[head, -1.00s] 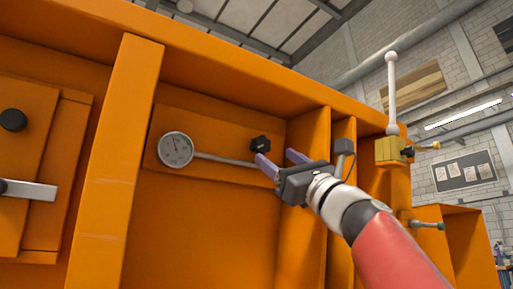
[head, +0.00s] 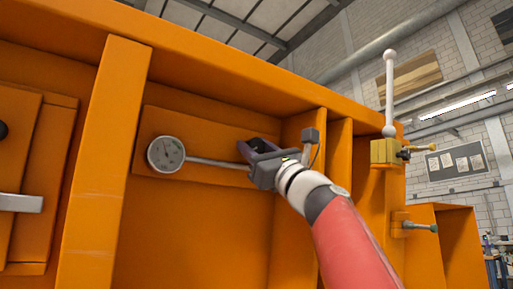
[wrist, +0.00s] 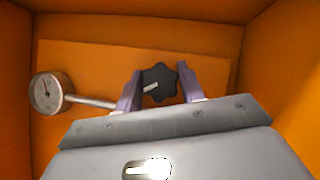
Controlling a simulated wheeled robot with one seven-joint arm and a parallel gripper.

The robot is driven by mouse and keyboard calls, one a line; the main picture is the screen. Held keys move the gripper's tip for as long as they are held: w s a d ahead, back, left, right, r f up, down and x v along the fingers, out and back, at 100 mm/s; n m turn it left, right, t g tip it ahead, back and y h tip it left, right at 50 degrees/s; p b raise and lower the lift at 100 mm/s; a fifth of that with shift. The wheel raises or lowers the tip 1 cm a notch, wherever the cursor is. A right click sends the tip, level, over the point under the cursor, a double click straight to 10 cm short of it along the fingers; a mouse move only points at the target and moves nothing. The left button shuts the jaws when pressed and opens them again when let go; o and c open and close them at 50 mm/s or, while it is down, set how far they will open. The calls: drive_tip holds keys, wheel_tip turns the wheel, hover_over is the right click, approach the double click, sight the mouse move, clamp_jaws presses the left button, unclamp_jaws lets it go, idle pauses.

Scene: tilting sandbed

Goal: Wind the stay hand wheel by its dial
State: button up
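The stay hand wheel, a black lobed knob (wrist: 159,83), sits on the orange plate between my two purple fingers in the wrist view. In the head view the knob is hidden behind my gripper (head: 253,150). The fingers of my gripper, also in the wrist view (wrist: 163,92), stand apart on either side of the knob, with a gap on the right; contact on the left cannot be told. The round white dial (head: 166,154) is left of the knob, at the end of a grey rod. It also shows in the wrist view (wrist: 46,94). Its needle points up and slightly left.
Orange ribs (head: 105,165) box in the recess on both sides. The recess below the plate is clear.

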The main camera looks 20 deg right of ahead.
drive_tip(key=c, duration=0.3)
drive_tip(key=shift+c, duration=0.2)
drive_tip(key=shift+m, duration=0.4)
drive_tip(key=m+t+h, duration=0.1)
drive_tip(key=m+h, duration=0.2)
drive_tip(key=m, duration=0.1)
drive_tip(key=m+t+h+b, duration=0.1)
drive_tip(key=m+t+h, duration=0.1)
drive_tip(key=m+h, duration=0.2)
drive_tip(key=shift+a+m, duration=0.1)
drive_tip(key=shift+m, duration=0.3)
drive_tip(key=m+h, duration=0.6)
drive_tip(key=m, duration=0.1)
drive_tip(key=shift+m+t, duration=0.3)
drive_tip(key=shift+t, duration=0.1)
drive_tip(key=shift+s+r+m+h, duration=0.1)
drive_tip(key=shift+m+h, duration=1.3)
drive_tip(key=shift+m, duration=0.2)
